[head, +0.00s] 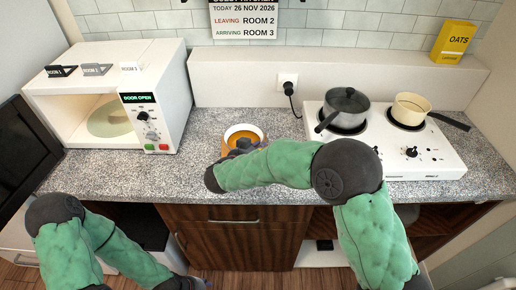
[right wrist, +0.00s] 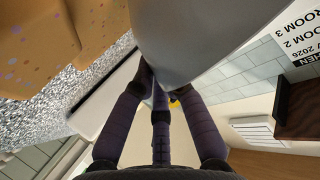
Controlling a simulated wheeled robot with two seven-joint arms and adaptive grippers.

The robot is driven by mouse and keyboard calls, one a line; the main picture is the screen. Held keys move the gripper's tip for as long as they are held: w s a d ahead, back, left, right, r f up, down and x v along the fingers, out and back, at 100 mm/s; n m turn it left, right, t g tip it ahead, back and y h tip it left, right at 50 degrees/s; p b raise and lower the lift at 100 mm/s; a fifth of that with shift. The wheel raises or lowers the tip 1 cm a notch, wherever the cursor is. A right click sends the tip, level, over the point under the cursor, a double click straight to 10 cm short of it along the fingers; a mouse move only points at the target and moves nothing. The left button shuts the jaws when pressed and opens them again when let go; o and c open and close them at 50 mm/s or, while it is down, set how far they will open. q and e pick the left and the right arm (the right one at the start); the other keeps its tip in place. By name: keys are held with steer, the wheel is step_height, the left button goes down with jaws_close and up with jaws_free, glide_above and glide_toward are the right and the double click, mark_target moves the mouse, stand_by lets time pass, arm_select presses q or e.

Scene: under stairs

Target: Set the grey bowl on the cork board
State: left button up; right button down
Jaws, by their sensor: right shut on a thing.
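The grey bowl (right wrist: 205,35) fills the upper middle of the right wrist view.
A white microwave (head: 150,103) with its door open stands at the left. A white hob (head: 435,150) holds a grey pot (head: 347,104) and a cream pan (head: 411,107) at the right. The granite counter (head: 190,170) is clear around the bowl. A plug (head: 289,87) is on the wall behind.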

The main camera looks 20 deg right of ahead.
steer(key=shift+r, duration=0.2)
steer(key=shift+f+b, duration=0.15)
steer(key=shift+b, duration=0.15)
steer(key=c, duration=1.3)
jaws_free()
steer(key=shift+p, duration=0.5)
steer(key=p+v, duration=0.1)
steer(key=v, duration=1.1)
